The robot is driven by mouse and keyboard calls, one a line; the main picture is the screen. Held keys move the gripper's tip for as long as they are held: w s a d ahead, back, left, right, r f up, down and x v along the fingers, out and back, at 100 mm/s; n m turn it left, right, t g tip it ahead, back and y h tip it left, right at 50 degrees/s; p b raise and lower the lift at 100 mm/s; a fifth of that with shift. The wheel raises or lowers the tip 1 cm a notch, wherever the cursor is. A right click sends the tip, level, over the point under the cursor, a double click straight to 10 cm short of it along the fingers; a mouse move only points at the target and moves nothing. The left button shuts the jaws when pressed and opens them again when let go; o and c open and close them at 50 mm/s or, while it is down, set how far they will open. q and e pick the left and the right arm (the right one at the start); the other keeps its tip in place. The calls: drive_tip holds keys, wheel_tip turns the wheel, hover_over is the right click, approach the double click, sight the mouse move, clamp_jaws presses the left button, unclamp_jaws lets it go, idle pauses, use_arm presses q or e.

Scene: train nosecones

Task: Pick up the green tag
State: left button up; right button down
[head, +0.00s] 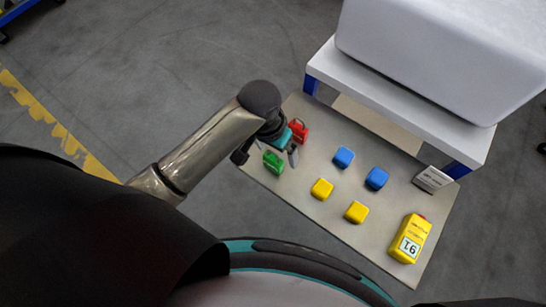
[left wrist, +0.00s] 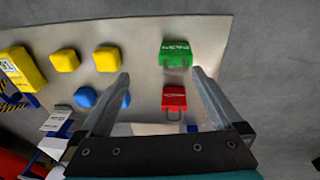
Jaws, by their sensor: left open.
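The green tag (head: 273,162) lies near the left end of the light grey board (head: 318,131). In the left wrist view the green tag (left wrist: 177,51) has white lettering and lies just beyond the fingertips. My left gripper (head: 268,155) is open and empty above the board, close to the green tag. In the left wrist view its two fingers (left wrist: 160,76) stand wide apart, with the red tag (left wrist: 174,98) between them. The red tag also shows behind the gripper in the head view (head: 300,131). My right gripper is not in view.
Two blue blocks (head: 343,157) and two yellow blocks (head: 322,188) lie to the right on the board. A yellow box marked 91 (head: 409,238) and a small white sign (head: 431,179) are at the right end. A white table (head: 400,101) stands behind, bearing a large white body (head: 440,50).

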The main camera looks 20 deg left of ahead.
use_arm(q)
wheel_tip(320, 180, up, 6)
drive_tip(key=w+f+y+p, duration=0.1)
drive_tip(key=w, duration=0.1)
drive_tip(key=b, duration=0.2)
approach(273, 158)
drive_tip(key=shift+m+g, duration=0.3)
drive_tip(key=shift+g, duration=0.1)
drive_tip(key=f, duration=0.5)
drive_tip(key=shift+w+d+f, duration=0.15)
drive_tip(key=shift+w+d, duration=0.05)
drive_tip(key=shift+d, duration=0.15)
drive_tip(key=shift+w+a+f+b, duration=0.1)
drive_tip(key=shift+f+b, duration=0.2)
drive_tip(key=shift+f, duration=1)
drive_tip(key=shift+w+a+f+b, duration=0.1)
drive_tip(key=shift+f+b, duration=0.15)
drive_tip(key=shift+f, duration=1.05)
drive_tip(key=c, duration=1.3)
drive_tip(key=shift+r, duration=0.1)
